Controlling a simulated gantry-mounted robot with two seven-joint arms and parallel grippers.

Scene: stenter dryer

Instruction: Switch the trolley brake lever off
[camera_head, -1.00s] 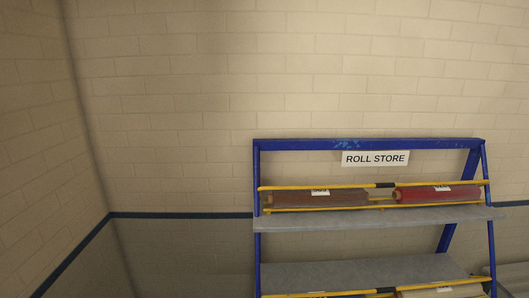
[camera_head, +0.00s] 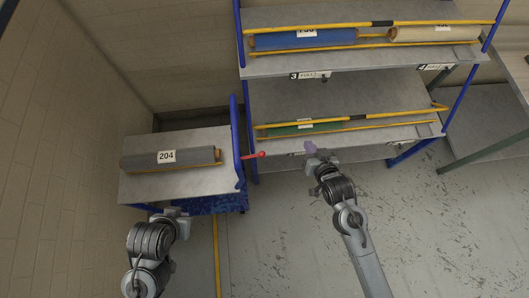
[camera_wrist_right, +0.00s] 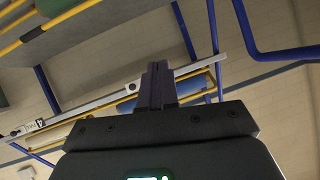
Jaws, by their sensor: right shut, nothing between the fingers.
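The trolley (camera_head: 190,188) stands at the left with a grey deck and a blue upright end frame (camera_head: 238,140). A red lever (camera_head: 258,155) with a rounded red tip sticks out to the right from that frame. My right gripper (camera_head: 311,147) is to the right of the lever tip, apart from it, in front of the rack. In the right wrist view its purple fingers (camera_wrist_right: 157,85) are together with nothing between them. The lever is not visible there. My left gripper (camera_head: 183,218) is by the trolley's front edge; its fingers are too unclear to judge.
A grey roll labelled 204 (camera_head: 170,158) lies on the trolley. A blue rack with grey shelves (camera_head: 350,97), yellow bars and several rolls stands behind my right gripper. A grey table (camera_head: 488,118) is at the right. The floor (camera_head: 290,235) between my arms is clear.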

